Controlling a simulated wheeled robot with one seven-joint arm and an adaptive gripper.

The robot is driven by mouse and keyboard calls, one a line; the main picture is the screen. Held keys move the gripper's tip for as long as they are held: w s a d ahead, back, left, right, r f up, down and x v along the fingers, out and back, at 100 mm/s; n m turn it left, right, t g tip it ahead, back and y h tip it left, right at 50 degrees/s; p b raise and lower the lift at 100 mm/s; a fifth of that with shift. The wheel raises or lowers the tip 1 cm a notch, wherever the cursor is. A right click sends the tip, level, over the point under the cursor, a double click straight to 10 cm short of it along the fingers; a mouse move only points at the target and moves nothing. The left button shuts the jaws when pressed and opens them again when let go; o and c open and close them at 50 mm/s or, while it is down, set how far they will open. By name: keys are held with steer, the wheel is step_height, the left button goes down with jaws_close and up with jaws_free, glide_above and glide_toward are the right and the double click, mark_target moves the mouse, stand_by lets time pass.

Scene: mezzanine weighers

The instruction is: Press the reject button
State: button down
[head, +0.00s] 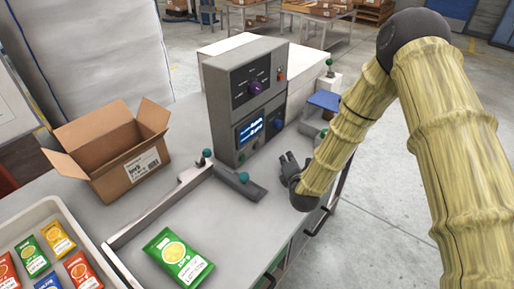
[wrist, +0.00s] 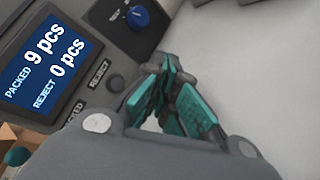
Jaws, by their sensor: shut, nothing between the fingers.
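The grey weigher box (head: 235,110) stands on the bench with a lit display (head: 250,131). In the wrist view the display (wrist: 45,65) reads PACKED 9 pcs and REJECT 0 pcs. Beside it, the dark round reject button (wrist: 117,83) sits by its REJECT label (wrist: 100,73). The PACKED label (wrist: 73,114) shows lower left; its button is hidden behind my gripper's body. My gripper (wrist: 160,70) is shut and empty, its fingertips just right of the reject button in this picture; contact is not visible. In the head view my gripper (head: 289,162) is in front of the box's right side.
A blue knob (wrist: 137,15) is near the fingers, above the reject button.

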steer(key=shift+w+f, duration=0.15)
steer(key=shift+w+a+b, duration=0.15)
steer(key=shift+w+a, duration=0.65)
steer(key=shift+a, duration=0.4)
steer(key=shift+w+a+b, duration=0.15)
steer(key=shift+w+a, duration=0.6)
steer(key=shift+a, duration=0.5)
steer(key=shift+w+a+b, duration=0.15)
steer(key=shift+w+a, duration=0.65)
steer(key=shift+a, duration=0.4)
steer(key=shift+w+a, duration=0.1)
steer(key=shift+a, duration=0.1)
steer(key=shift+w+a, duration=0.1)
steer(key=shift+a, duration=0.15)
steer(key=shift+w+a, duration=0.25)
steer(key=shift+a, duration=0.05)
steer(key=shift+s+d, duration=0.1)
steer(key=shift+d, duration=0.05)
steer(key=shift+s+d, duration=0.4)
steer(key=shift+d, duration=0.15)
steer(key=shift+s+d, duration=0.45)
steer(key=shift+d, duration=0.25)
steer(key=shift+s+d, duration=0.45)
steer(key=shift+d, duration=0.25)
steer(key=shift+s+d, duration=0.45)
steer(key=shift+d, duration=0.25)
